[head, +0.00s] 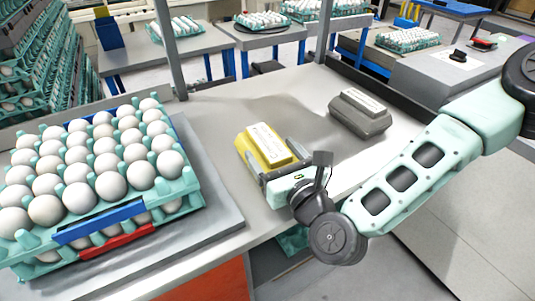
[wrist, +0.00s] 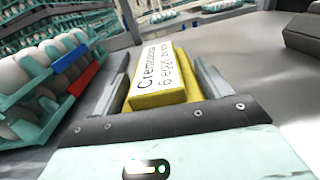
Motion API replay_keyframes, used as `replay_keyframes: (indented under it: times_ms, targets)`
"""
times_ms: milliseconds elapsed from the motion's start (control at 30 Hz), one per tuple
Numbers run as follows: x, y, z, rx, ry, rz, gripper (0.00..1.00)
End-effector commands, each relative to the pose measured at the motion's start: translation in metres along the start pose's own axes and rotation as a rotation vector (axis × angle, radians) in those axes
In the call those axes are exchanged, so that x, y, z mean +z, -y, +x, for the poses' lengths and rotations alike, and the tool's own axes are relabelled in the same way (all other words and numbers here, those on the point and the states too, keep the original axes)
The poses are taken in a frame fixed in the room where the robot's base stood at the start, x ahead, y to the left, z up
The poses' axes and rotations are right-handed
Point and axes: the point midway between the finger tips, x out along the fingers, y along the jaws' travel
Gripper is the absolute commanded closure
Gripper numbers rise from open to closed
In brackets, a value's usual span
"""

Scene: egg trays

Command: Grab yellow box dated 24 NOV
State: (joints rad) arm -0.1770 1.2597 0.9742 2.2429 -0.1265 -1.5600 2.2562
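A yellow egg box (head: 262,147) with a white label lies on the grey table. In the wrist view the yellow box (wrist: 174,62) shows label text reading roughly "Cremona… 6 eggs"; I cannot read a date. My gripper (head: 273,160) is low over the table at the near end of this box. In the wrist view my gripper (wrist: 164,62) has its fingers apart, one on each side of the box. A narrow gap shows at the left finger; contact at the right finger is unclear. A grey egg box (head: 360,113) with a white label lies farther right.
A teal tray stack (head: 190,188) full of white eggs stands on a grey mat (head: 222,222) to the left. A metal post (head: 170,50) rises at the table's back edge. The table between the two boxes is clear. Other tables with egg trays stand behind.

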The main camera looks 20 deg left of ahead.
Motion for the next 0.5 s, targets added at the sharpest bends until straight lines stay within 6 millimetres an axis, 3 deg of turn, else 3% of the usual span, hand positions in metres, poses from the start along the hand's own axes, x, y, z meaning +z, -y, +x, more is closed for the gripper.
replay_keyframes:
  times_ms: [33,100,367,500]
  targets:
    - [0.000,0.000,0.000,0.000,0.000,0.000,0.44]
    - [0.000,0.000,0.000,0.000,0.000,0.000,0.61]
    - [0.004,0.000,0.000,0.000,0.003,0.000,0.61]
    - [0.021,0.000,0.000,-0.002,0.006,0.001,0.61]
